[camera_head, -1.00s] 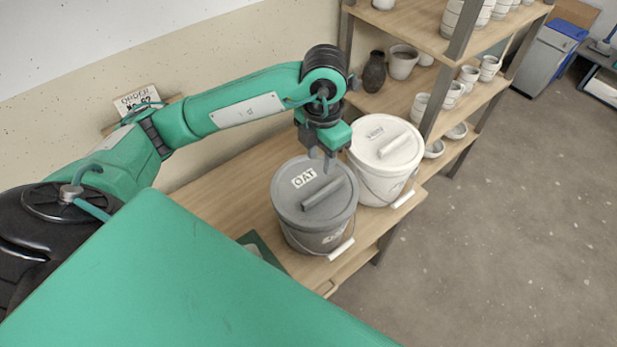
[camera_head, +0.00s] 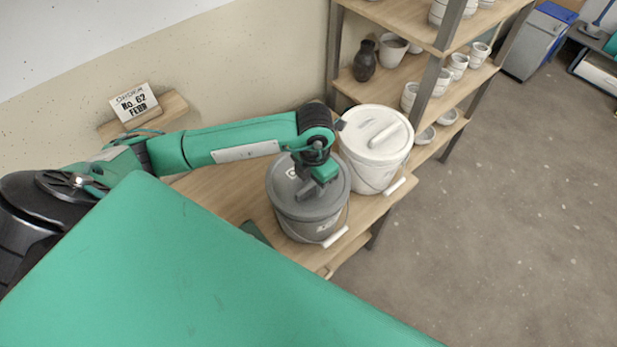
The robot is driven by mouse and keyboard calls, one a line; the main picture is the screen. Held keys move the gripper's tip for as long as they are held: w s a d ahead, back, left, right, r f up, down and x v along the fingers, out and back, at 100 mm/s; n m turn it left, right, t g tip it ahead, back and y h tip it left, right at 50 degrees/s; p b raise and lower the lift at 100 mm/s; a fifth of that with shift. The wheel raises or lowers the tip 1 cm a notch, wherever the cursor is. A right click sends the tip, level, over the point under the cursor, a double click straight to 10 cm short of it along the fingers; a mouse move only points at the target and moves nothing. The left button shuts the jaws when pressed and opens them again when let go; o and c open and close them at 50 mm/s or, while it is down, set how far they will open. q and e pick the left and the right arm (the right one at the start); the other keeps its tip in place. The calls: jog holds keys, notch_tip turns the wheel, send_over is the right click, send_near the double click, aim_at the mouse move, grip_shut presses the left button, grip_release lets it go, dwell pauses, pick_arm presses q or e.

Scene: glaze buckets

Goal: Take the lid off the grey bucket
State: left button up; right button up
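The grey bucket (camera_head: 300,223) stands on the wooden bench with its grey lid (camera_head: 283,188) seated on top. The white label on the lid is partly covered by my arm. My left gripper (camera_head: 314,189) is down over the lid at its bar handle, pointing downward. The gripper's body hides most of the handle and the fingertips, so I cannot tell whether the fingers are closed on it. My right gripper is not in view.
A white bucket (camera_head: 374,165) with its own lid stands right beside the grey one, close to my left wrist. A shelf (camera_head: 430,37) with pots is behind it. A date sign (camera_head: 134,105) stands on a wall ledge. Open floor lies to the right.

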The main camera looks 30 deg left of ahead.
pick_arm(q)
jog(key=shift+f+b, duration=0.25)
jog(key=shift+b, duration=0.1)
dwell(0.3)
grip_shut()
